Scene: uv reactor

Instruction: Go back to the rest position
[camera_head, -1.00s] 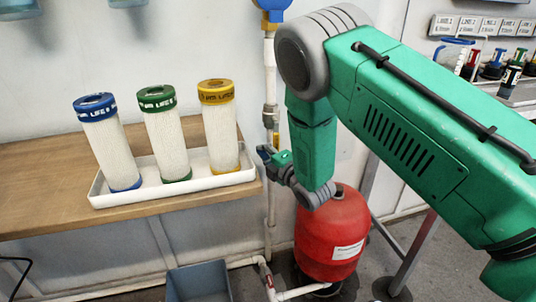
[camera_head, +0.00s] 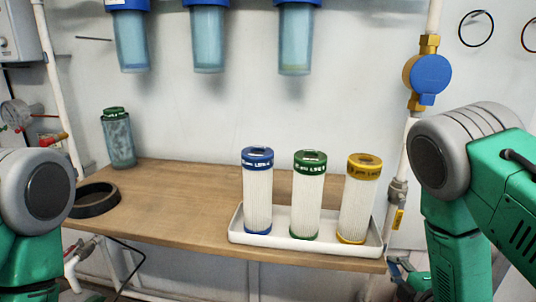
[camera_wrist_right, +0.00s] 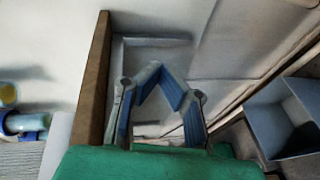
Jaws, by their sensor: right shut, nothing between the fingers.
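My right arm enters the head view at the right edge, its forearm pointing down. My right gripper (camera_head: 402,272) is at the right end of the wooden bench, low and partly hidden by the arm and cut by the frame's bottom. In the right wrist view the gripper (camera_wrist_right: 158,70) has its blue-padded fingers meeting at the tips, with nothing held. Of my left arm only a green and grey part shows at the left edge. The left gripper is out of view.
A white tray (camera_head: 262,238) holds blue-, green- and yellow-capped filters on the bench (camera_head: 165,215). A green-capped cartridge (camera_head: 118,140) and a black ring (camera_head: 93,200) are at left. Blue-topped housings (camera_head: 207,40) hang above. A grey bin (camera_wrist_right: 285,115) shows in the wrist view.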

